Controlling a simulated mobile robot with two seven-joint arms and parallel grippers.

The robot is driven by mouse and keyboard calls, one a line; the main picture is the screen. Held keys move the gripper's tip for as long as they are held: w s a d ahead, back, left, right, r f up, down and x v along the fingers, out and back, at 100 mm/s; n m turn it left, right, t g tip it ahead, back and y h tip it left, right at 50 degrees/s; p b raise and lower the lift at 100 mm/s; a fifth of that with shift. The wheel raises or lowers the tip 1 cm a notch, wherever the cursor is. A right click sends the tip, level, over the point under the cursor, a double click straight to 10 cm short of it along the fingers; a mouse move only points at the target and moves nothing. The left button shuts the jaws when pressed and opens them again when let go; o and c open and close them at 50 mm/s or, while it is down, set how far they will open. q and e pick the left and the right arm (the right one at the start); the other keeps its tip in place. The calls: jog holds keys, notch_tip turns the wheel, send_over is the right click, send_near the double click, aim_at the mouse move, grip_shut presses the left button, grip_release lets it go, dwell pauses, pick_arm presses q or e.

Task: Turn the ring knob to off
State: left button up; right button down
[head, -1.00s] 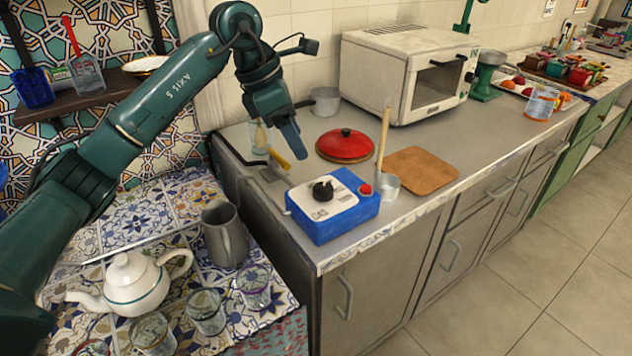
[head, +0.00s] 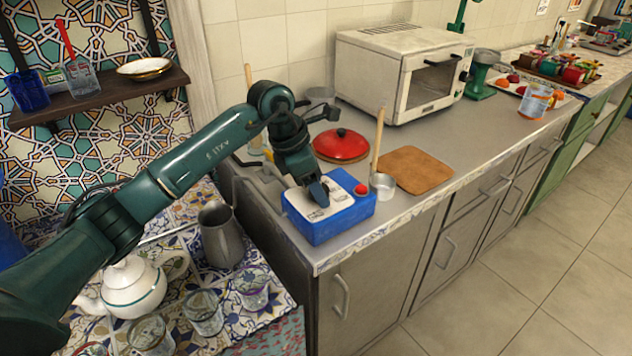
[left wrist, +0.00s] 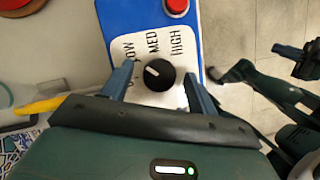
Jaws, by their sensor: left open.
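The blue ring burner box (head: 345,229) with a white top stands on the grey counter near its front left corner. Its black round knob (left wrist: 159,75) shows in the left wrist view, its white mark pointing up-left towards LOW. MED and HIGH labels are readable; the label beside the left finger is mostly covered. My left gripper (head: 318,194) is over the box top and hides the knob in the head view. In the left wrist view its open fingers (left wrist: 160,87) are on either side of the knob; contact is unclear. A blue-tipped part, apparently my right gripper (left wrist: 287,50), shows at the right edge.
A red button (head: 361,189) is on the box's right side. A red lid (head: 341,146), brown board (head: 412,170) and white oven (head: 405,75) are behind. A teapot (head: 132,287) and glasses are lower left.

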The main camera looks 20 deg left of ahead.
pick_arm(q)
jog(key=shift+c, duration=0.5)
jog(key=c, duration=0.9)
jog(key=shift+n, duration=0.4)
jog(key=n+t+y+b, duration=0.1)
jog(key=n, duration=0.2)
jog(key=shift+s+n, duration=0.1)
jog(key=shift+n, duration=0.2)
jog(key=n, duration=0.2)
jog(key=n+t+y+b, duration=0.1)
jog(key=n, duration=0.1)
jog(key=shift+d+n+y, duration=0.15)
jog(key=shift+n+y, duration=0.15)
pick_arm(e)
jog(key=shift+w+a+f, duration=0.1)
jog(key=shift+w+f, duration=0.05)
jog(key=shift+f, duration=0.45)
jog(key=shift+m, duration=0.3)
pick_arm(q)
jog(key=o, duration=1)
